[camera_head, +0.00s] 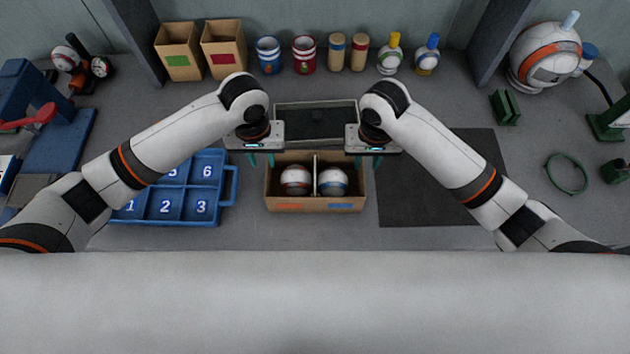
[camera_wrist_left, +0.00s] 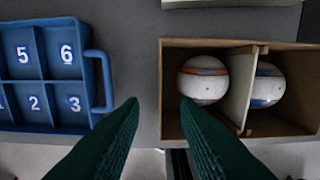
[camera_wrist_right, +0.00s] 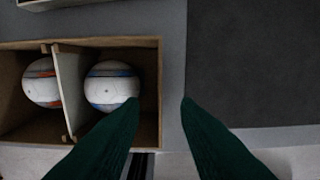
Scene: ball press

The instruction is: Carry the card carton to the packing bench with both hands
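The open card carton (camera_head: 315,207) stands on the grey surface in front of me. A divider (camera_head: 315,172) parts it. An orange-striped ball (camera_head: 296,180) is in its left half and a blue-striped ball (camera_head: 333,181) in its right half. My left gripper (camera_head: 262,160) is open above the carton's left side; in the left wrist view the left wall lies between the fingertips (camera_wrist_left: 160,102). My right gripper (camera_head: 368,160) is open above the right side; in the right wrist view the right wall lies between the fingertips (camera_wrist_right: 160,102). Neither visibly grips the carton. I cannot tell which surface is the packing bench.
A blue numbered tray (camera_head: 228,210) stands close left of the carton. A dark mat (camera_head: 430,205) lies to the right. A grey tray (camera_head: 316,106) is just behind. Bins, cups and bottles line the back, and a green ring (camera_head: 567,190) lies far right.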

